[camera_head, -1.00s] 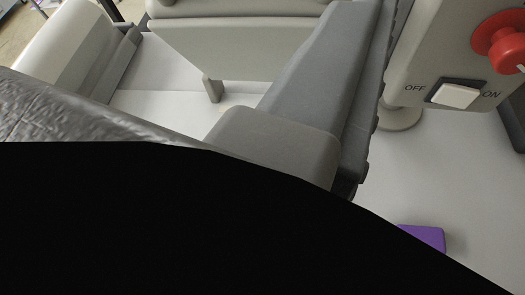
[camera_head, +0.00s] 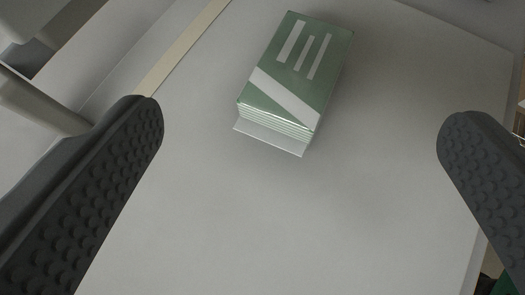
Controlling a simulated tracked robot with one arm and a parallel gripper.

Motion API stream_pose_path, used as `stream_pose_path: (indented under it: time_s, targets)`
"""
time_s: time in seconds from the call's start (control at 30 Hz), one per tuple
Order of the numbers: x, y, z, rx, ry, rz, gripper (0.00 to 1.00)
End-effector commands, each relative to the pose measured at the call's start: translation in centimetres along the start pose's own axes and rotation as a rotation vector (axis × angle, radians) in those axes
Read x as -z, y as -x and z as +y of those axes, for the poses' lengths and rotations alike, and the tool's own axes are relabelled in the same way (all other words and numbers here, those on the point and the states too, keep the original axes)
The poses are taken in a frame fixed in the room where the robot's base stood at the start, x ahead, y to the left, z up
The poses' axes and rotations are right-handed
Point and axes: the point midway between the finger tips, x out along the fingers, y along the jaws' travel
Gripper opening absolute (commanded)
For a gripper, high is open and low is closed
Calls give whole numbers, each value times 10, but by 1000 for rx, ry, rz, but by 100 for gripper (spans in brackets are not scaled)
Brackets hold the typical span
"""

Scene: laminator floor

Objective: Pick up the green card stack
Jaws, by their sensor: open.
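The green card stack (camera_head: 290,90) lies on a pale grey surface (camera_head: 270,220) in the upper middle of the view. Its top is green with white stripes, and the near edge shows several layered cards above a pale bottom piece. It lies at a slant. My gripper (camera_head: 300,125) is open and empty. Its two dark, studded fingers stand wide apart, one at the left and one at the right. The stack is in view between the two fingers, apart from both, with wide gaps on each side.
A cream strip (camera_head: 182,48) runs along the surface left of the stack. Grey machine parts (camera_head: 40,95) stand at the left, near the left finger. The surface ends at a right-hand edge, with something green below it at the bottom right corner. The surface around the stack is clear.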

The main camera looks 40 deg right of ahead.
Motion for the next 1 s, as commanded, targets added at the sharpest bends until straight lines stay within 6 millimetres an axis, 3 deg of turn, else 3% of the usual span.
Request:
stream_pose_path:
  time_s: [0.1,0.2,0.47,0.8,1.0]
  targets:
    - [-28,4,-5,-27,-22,33,90]
    - [-36,6,-5,-39,-37,47,90]
    - [-36,-16,-4,-42,-42,49,90]
    - [-32,-73,0,-42,-41,49,90]
    - [-31,-82,-1,-36,-41,49,90]
